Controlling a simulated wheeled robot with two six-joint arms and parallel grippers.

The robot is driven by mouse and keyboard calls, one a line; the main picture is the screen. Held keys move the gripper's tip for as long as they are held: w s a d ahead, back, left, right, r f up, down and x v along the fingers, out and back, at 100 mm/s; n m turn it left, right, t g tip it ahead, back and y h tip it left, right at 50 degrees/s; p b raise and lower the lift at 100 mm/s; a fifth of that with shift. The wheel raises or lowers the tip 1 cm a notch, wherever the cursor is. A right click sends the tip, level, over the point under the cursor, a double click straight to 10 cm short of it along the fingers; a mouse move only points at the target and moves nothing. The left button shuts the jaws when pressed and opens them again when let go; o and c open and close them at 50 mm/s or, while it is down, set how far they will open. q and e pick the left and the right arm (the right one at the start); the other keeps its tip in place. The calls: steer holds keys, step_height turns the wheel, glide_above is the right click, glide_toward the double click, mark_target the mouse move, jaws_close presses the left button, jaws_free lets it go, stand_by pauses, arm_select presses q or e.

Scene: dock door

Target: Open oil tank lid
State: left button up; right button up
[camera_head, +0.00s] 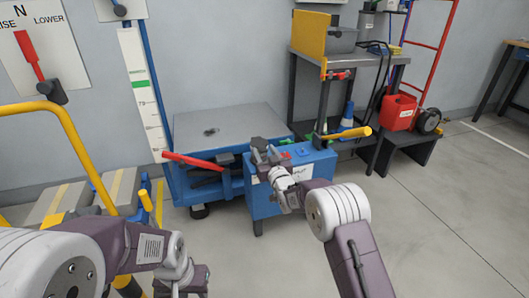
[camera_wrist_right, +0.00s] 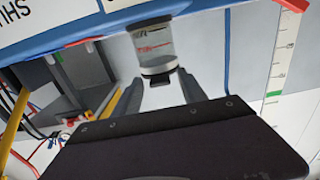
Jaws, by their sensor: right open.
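The oil tank shows in the right wrist view as a clear cylinder (camera_wrist_right: 152,42) with red level lines, fixed at the blue box's edge. Its grey lid (camera_wrist_right: 160,69) faces my right gripper (camera_wrist_right: 158,82). The gripper is open, with one finger on each side of the lid area; I cannot tell whether either finger touches it. In the head view my right gripper (camera_head: 267,152) is at the top left of the blue box (camera_head: 291,182) and hides the tank. My left gripper (camera_head: 185,283) is low at the left, partly cut off, its jaws unclear.
A lift table (camera_head: 230,128) with a red lever (camera_head: 193,160) stands behind and left of the box. A yellow-gripped lever (camera_head: 345,133) sticks out at the box's right. A yellow rail (camera_head: 75,125) stands at the left. The floor (camera_head: 440,210) is clear at the right.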

steer(key=shift+r, duration=0.1)
jaws_close()
stand_by(1.3)
